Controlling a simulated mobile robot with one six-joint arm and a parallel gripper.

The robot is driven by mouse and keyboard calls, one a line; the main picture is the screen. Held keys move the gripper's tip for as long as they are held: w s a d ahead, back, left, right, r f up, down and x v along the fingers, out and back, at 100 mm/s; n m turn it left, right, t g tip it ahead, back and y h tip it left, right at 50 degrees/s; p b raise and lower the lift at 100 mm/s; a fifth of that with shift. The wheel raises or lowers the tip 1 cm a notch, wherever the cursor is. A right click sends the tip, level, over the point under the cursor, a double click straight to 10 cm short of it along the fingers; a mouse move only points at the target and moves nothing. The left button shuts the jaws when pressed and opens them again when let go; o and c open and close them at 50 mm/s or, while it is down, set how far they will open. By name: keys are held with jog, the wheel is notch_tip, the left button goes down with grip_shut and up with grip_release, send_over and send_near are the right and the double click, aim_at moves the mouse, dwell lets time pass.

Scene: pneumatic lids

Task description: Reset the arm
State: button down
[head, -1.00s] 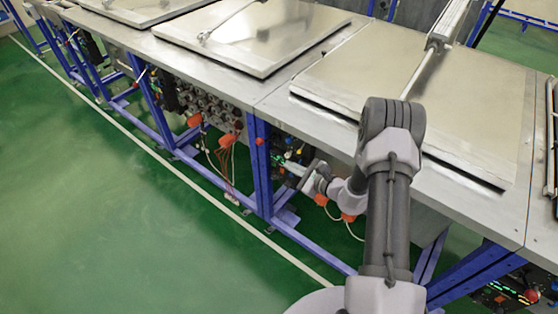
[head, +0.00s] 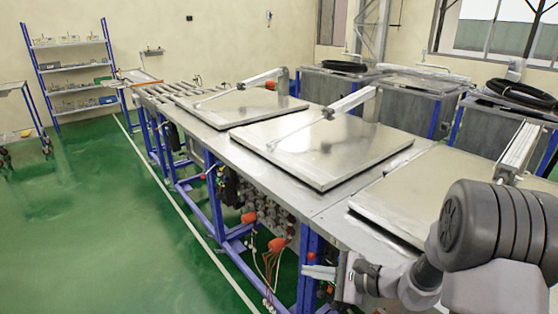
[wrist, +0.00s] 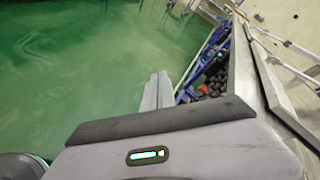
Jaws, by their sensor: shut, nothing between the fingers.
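My arm (head: 500,225) is folded at the lower right of the head view, its thick grey joint close to the camera. My gripper (head: 308,272) points left in front of the workbench's near side. In the wrist view my gripper's two pale fingers (wrist: 158,85) lie side by side, shut and empty, over green floor. The bench edge (wrist: 243,70) runs just right of them.
A long metal workbench (head: 325,205) on blue legs carries large flat lids (head: 300,150) with pneumatic cylinders. Orange and dark fittings hang below. Open green floor (head: 110,230) lies left. Shelves (head: 75,70) and grey cabinets (head: 400,95) stand behind.

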jog(key=s+a+r+n+g+h, duration=0.1)
jog(key=s+a+r+n+g, duration=0.15)
jog(key=s+r, duration=0.3)
jog(key=s+a+r+n+g+h, duration=0.1)
jog(key=s+a+r+n+g, duration=0.1)
jog(key=s+a+r+n, duration=0.35)
jog(key=s+d+r+n+t+h, duration=0.1)
jog(key=s+d+r+n+h, duration=0.1)
jog(key=s, duration=0.5)
jog(key=s+d+r+n+t+h, duration=0.1)
jog(key=s+d+n+h, duration=0.1)
jog(key=s+d+h, duration=0.3)
jog(key=s, duration=0.3)
jog(key=shift+s+d+r+n+t, duration=0.15)
jog(key=shift+d+r+n+t, duration=0.05)
jog(key=shift+r+n+t, duration=0.15)
dwell(1.1)
